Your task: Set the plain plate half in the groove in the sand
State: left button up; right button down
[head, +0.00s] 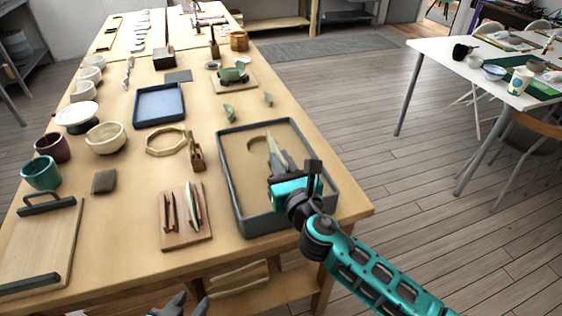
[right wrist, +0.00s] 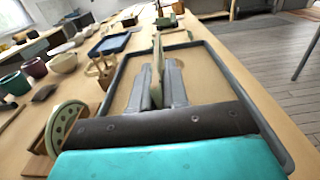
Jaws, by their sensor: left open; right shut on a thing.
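My right gripper (head: 276,152) is over the sand tray (head: 229,188) and shut on a pale plate half (right wrist: 157,62). The plate half is upright and edge-on between the fingers in the right wrist view. In the head view the fingers mostly hide it. A curved groove (head: 254,142) shows in the tan sand beside the fingertips. I cannot tell whether the plate half touches the sand. My left gripper (head: 180,307) is open and empty at the bottom edge of the head view, only partly visible.
A wooden rack (head: 172,232) left of the tray holds another plate half with dots (right wrist: 66,122). A small wooden stand (head: 197,157) is close to the tray's left wall. A hexagonal ring (head: 165,140), blue tray (head: 158,104) and bowls are farther left. Green shards (head: 229,112) lie behind.

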aim_at(281, 155)
jog(key=shift+w+r+p, duration=0.1)
jog(key=shift+r+p, duration=0.7)
jog(key=shift+r, duration=0.75)
jog(key=shift+f+b, duration=2.1)
jog(key=shift+f, duration=0.05)
jog(key=shift+f, duration=0.2)
